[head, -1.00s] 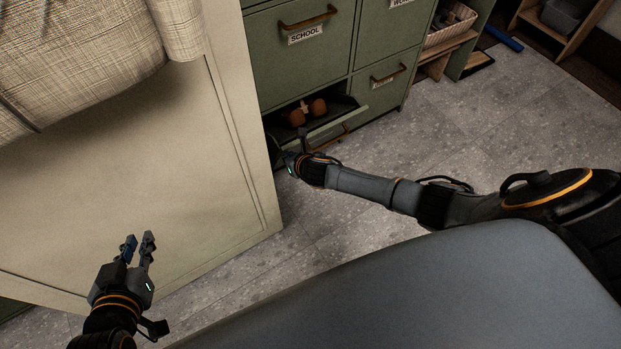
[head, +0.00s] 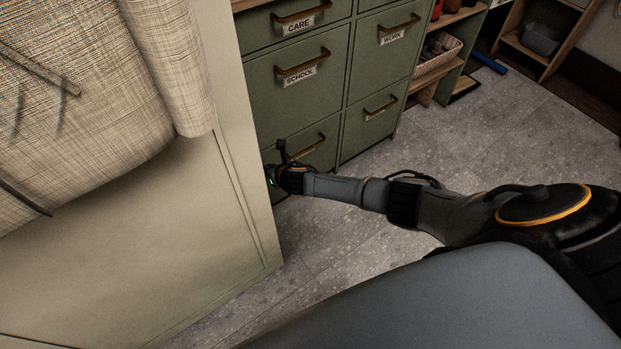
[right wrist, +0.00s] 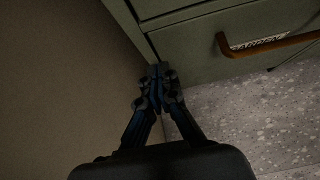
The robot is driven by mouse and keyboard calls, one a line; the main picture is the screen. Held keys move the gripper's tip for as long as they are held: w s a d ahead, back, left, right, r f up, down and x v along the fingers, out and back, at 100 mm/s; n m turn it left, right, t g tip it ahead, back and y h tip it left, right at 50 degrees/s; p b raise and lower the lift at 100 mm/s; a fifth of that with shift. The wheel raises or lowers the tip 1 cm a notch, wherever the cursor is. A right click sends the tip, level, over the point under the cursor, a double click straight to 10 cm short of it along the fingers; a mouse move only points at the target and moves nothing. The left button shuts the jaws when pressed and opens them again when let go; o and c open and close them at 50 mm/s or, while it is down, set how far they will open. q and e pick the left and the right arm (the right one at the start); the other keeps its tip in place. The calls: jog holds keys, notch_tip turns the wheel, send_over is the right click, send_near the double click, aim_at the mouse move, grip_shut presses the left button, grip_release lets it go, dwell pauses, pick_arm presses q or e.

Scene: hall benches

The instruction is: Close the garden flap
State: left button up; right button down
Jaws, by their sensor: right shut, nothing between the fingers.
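The flap at the lower left of the green cabinet (head: 322,156) looks closed, its front about flush with the front beside it. Its bronze handle shows in the head view. My left gripper is out of view.
A pale panel (head: 150,250) with a woven cushion (head: 90,100) stands close on the left of my right gripper. Other closed fronts, labelled CARE, SCHOOL and WORK, are above and beside. A basket (head: 437,55) sits on a shelf to the right. The grey floor is open.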

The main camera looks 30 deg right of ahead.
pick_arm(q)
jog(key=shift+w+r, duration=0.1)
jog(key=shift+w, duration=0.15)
pick_arm(e)
jog(key=shift+w+r, duration=0.1)
jog(key=shift+w, duration=0.35)
